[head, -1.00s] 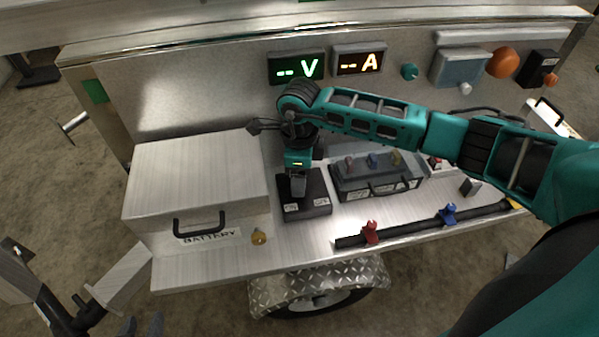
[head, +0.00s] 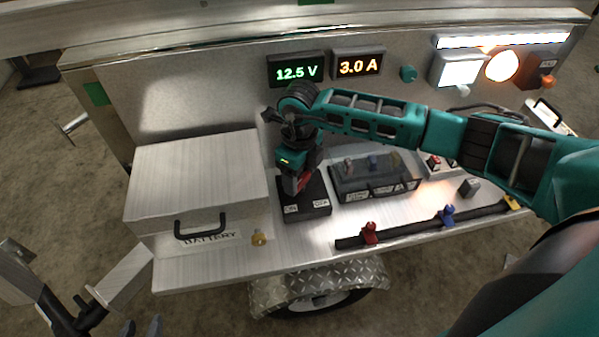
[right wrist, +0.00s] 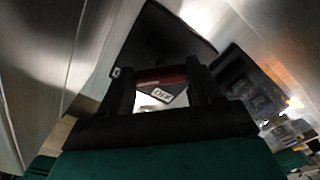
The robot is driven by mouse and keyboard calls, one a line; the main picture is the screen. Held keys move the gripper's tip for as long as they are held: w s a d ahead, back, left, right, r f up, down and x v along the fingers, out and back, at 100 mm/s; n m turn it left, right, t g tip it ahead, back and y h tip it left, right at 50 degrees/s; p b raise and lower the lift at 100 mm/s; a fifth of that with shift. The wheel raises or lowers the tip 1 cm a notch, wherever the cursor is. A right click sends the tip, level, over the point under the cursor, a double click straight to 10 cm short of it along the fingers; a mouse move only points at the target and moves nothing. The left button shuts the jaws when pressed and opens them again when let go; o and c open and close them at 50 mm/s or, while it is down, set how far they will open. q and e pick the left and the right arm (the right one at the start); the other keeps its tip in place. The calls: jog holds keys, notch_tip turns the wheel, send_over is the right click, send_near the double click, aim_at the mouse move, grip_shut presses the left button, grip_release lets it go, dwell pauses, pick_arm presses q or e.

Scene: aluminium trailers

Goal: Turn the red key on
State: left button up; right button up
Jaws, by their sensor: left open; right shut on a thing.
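The red key (head: 304,182) stands on a black switch box (head: 318,209) with labels on its front; one label reads OFF. My right gripper (head: 296,186) reaches down over the box and is shut on the key. In the right wrist view the red key (right wrist: 162,77) lies crosswise between the two dark fingers, with the OFF label showing beyond it.
The voltage display (head: 296,70) reads 12.5 V and the current display (head: 358,64) reads 3.0 A. A lit orange lamp (head: 502,66) and white light panel (head: 460,70) are at right. The battery box (head: 195,180) stands left; a grey switch panel (head: 375,178) stands right.

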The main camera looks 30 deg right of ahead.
dwell(0.3)
jog(key=o, duration=1)
jog(key=shift+o, duration=0.3)
